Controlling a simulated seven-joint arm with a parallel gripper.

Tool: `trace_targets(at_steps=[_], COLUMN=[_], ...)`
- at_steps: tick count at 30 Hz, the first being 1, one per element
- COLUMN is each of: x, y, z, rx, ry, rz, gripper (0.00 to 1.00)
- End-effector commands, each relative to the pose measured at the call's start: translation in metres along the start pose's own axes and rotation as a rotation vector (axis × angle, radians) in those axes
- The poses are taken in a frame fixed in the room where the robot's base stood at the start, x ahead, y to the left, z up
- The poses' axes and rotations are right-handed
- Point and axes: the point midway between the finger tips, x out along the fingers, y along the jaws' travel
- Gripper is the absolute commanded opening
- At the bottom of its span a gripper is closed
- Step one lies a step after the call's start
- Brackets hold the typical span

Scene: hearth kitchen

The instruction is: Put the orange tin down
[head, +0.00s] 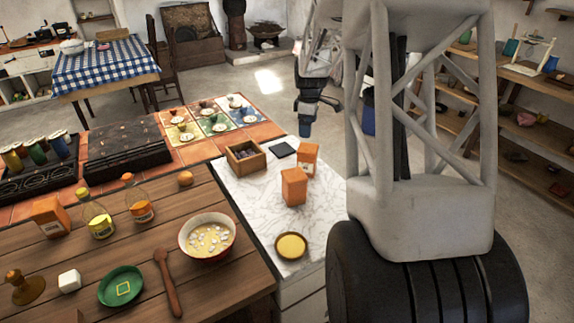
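Two orange box-shaped containers stand upright on the white marbled counter (257,213). The nearer orange tin (293,187) is near the middle, and the farther orange tin (308,155) is behind it, close to the right edge. A third orange box (50,216) stands on the wooden worktop at the left. I cannot tell which is the task's tin. My gripper (306,117) points down beyond the counter's far end, apart from all of these. A small blue piece (305,130) shows right below its fingers. Whether the fingers hold it is too small to tell.
A wooden box (245,157), a black square (283,149) and a yellow-filled bowl (291,246) share the counter. A bowl of white cubes (207,239), a green dish (121,287), a wooden spoon (168,282) and bottles crowd the wooden worktop. Patches of counter between things are bare.

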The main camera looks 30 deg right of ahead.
Motion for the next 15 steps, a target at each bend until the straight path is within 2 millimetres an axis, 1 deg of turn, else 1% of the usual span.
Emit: trace_targets(at_steps=[5, 8, 14, 15], x=[-0.019, -0.034, -0.066, -0.072], y=[-0.025, -0.047, -0.105, -0.117], z=[-0.011, -0.018, -0.033, -0.035], rx=[0.032, 0.066, 0.148, 0.166], ry=[0.004, 0.009, 0.021, 0.024], rz=[0.012, 0.022, 0.043, 0.047], gripper=[1.00, 1.00, 1.00, 1.00])
